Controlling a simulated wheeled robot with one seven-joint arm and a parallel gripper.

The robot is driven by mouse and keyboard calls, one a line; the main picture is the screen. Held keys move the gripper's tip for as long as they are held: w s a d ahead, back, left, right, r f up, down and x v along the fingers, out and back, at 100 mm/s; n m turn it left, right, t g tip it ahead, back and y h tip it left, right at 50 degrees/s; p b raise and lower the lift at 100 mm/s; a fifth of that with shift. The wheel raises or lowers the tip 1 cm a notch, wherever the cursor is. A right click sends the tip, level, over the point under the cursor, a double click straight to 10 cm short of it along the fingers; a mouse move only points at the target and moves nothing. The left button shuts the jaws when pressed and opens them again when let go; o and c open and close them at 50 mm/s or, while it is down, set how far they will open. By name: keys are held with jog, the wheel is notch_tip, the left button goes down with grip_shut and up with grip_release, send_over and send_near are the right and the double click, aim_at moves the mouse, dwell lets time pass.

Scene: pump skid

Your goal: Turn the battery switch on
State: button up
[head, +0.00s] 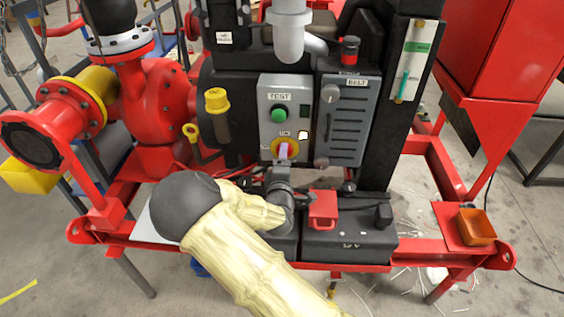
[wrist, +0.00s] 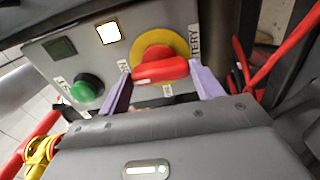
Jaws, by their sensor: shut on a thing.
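The battery switch is a red knob (wrist: 160,70) on a round yellow plate (wrist: 153,50), set in the front of a grey control panel (head: 270,112). In the wrist view the word ending in "TERY" stands beside it. My gripper (wrist: 162,76) has its two purple fingers on either side of the knob and is shut on it. The knob's grip bar lies roughly across the wrist view between the fingers. In the head view my gripper and wrist (head: 281,190) reach up from below, and the fingers hide much of the knob.
A green test button (head: 279,115) and a lit white square (head: 303,135) share the panel. A slotted belt guard (head: 345,120) adjoins on the right. Black batteries (head: 350,237) with a red terminal cover (head: 323,209) lie below. A red pump (head: 155,105) stands left.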

jog(key=o, duration=1)
jog(key=shift+s+a+p, duration=0.15)
jog(key=shift+s+p, duration=1.55)
jog(key=shift+s, duration=2.65)
jog(key=shift+s+a+p, duration=0.15)
jog(key=shift+s+p, duration=1.5)
jog(key=shift+s, duration=2.7)
